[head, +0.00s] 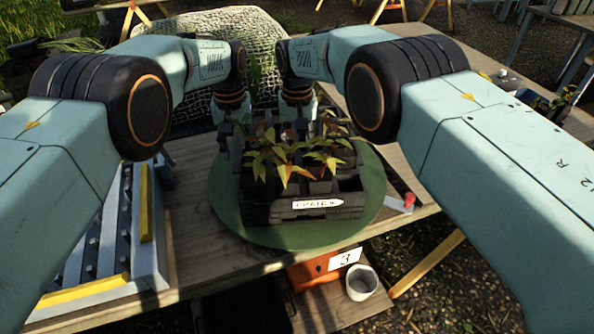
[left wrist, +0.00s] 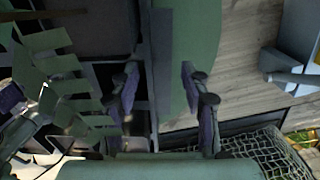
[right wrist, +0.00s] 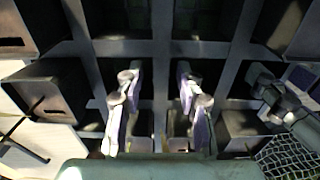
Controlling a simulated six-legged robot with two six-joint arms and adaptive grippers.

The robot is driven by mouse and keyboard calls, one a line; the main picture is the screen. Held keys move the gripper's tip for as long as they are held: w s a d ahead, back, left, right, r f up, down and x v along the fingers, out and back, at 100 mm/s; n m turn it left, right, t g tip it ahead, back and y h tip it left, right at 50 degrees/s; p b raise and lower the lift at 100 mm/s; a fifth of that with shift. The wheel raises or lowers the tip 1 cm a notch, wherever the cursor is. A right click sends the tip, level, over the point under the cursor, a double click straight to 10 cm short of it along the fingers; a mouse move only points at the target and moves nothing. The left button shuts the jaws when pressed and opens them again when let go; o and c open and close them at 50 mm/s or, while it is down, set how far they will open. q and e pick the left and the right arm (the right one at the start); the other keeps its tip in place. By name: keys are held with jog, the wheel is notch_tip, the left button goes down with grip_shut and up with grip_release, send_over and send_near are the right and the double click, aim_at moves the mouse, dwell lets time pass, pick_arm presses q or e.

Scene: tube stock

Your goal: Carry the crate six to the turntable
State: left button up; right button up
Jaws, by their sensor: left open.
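A dark crate (head: 285,212) with a white label, too small to read surely, stands on the round green turntable (head: 222,205) in the head view. Leafy seedlings stand in its cells. My left gripper (head: 228,138) is at the crate's far left side; in the left wrist view its open fingers (left wrist: 163,95) are on either side of the crate's wall. My right gripper (head: 302,125) is over the crate's far part, partly hidden by leaves. In the right wrist view its fingers (right wrist: 157,95) are apart above the cell dividers, with no clear grip on anything.
A grey rack with yellow bars (head: 85,240) is on the wooden table at the left. A red-and-white item (head: 402,203) lies right of the turntable. An orange box marked 3 (head: 320,270) and a white cup (head: 362,282) are below the front edge. A netted mound (head: 215,35) stands behind.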

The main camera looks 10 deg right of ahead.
jog(key=shift+s, duration=0.1)
jog(key=shift+r, duration=0.15)
pick_arm(q)
notch_tip(320, 180, up, 12)
jog(key=shift+f, duration=0.15)
pick_arm(e)
notch_tip(320, 180, up, 12)
pick_arm(q)
jog(key=shift+s, duration=0.1)
dwell(0.5)
